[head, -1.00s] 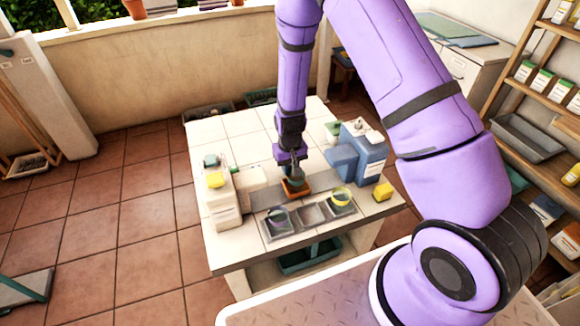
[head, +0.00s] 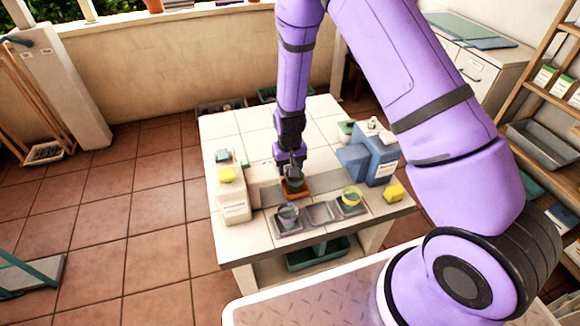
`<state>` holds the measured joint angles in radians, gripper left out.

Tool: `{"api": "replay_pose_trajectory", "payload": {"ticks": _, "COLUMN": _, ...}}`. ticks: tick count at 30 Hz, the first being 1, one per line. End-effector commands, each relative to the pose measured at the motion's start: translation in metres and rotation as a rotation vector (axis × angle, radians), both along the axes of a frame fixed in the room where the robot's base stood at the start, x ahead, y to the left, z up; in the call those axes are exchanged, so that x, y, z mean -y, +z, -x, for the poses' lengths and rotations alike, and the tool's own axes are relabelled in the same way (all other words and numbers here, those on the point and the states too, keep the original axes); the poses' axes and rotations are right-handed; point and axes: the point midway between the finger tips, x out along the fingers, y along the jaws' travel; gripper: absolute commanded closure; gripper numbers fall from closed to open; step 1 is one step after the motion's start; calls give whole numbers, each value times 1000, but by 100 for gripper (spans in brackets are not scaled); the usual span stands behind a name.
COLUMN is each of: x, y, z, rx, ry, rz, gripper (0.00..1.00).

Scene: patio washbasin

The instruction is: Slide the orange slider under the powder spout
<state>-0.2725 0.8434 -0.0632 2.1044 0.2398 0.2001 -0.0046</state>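The orange slider (head: 296,191) sits on a grey strip (head: 266,196) across the middle of the tiled table, between two dispensers. A small dark cup-like piece (head: 294,183) shows on it. My gripper (head: 291,170) points down right at the slider and its dark piece; its fingertips are too small and hidden to tell whether they grip. A white dispenser (head: 234,203) stands left of the slider, and a blue dispenser (head: 382,160) with a blue block jutting left (head: 352,160) stands right. I cannot tell which bears the powder spout. The slider is apart from both.
A yellow block (head: 393,193) lies at the table's right edge.

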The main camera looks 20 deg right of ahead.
Motion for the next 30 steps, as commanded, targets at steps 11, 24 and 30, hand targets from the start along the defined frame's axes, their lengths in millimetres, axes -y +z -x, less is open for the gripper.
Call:
{"api": "replay_pose_trajectory", "payload": {"ticks": 11, "x": 0, "y": 18, "z": -1, "rx": 3, "ry": 0, "rz": 0, "gripper": 51}}
{"api": "replay_pose_trajectory", "payload": {"ticks": 24, "x": 0, "y": 90, "z": -1, "rx": 3, "ry": 0, "rz": 0, "gripper": 51}}
{"api": "replay_pose_trajectory", "payload": {"ticks": 30, "x": 0, "y": 105, "z": 0, "rx": 0, "ry": 1, "rz": 0, "gripper": 51}}
